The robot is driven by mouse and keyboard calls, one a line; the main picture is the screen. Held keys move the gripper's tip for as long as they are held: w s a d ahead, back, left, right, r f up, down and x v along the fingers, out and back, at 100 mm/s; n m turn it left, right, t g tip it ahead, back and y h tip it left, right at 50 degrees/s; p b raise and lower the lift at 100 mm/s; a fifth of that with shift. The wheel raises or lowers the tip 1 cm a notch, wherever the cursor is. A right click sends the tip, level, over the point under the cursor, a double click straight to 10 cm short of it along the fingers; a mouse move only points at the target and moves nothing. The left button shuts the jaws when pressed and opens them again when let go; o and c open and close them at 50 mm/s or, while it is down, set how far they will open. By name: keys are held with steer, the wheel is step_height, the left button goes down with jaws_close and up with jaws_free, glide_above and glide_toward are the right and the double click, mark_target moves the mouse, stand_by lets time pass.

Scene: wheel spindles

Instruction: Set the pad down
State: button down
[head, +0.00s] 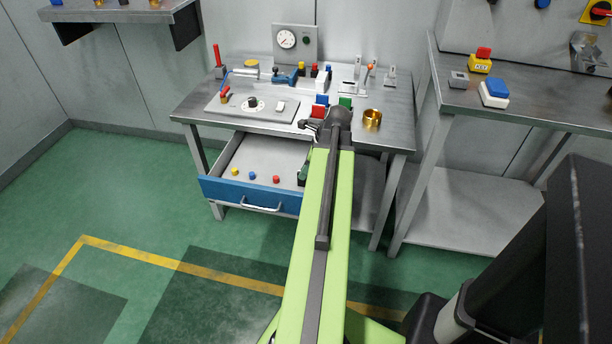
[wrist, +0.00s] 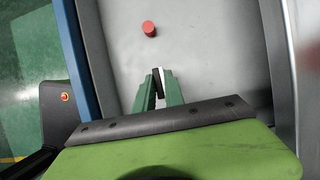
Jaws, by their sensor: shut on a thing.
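My gripper (wrist: 160,86) shows in the wrist view with its two green fingers close together. It is shut on a thin pad (wrist: 157,80), dark with a pale edge, seen nearly edge-on between the fingers. Its lower part is hidden by them. The gripper is over the grey floor of an open drawer (wrist: 212,60). I cannot tell whether the pad touches that floor. In the head view my arm hides most of the gripper; a dark green part of it (head: 303,173) shows at the drawer's right side, and the pad cannot be made out.
The blue-fronted drawer (head: 240,195) is pulled out below the workbench (head: 180,112). A red cylinder (wrist: 149,28) lies ahead of the fingers; yellow (head: 235,171) and blue (head: 252,175) pieces lie further left. The drawer's middle is bare. A brass ring (head: 372,117) stands on the bench.

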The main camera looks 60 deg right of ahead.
steer(key=shift+r, duration=0.15)
steer(key=shift+f, duration=0.2)
steer(key=c, duration=1.4)
jaws_free()
steer(key=shift+r+p, duration=0.4)
steer(key=shift+r, duration=0.1)
steer(key=p+v, duration=1)
steer(key=v, duration=0.1)
steer(key=shift+r, duration=0.2)
steer(key=shift+s, duration=0.15)
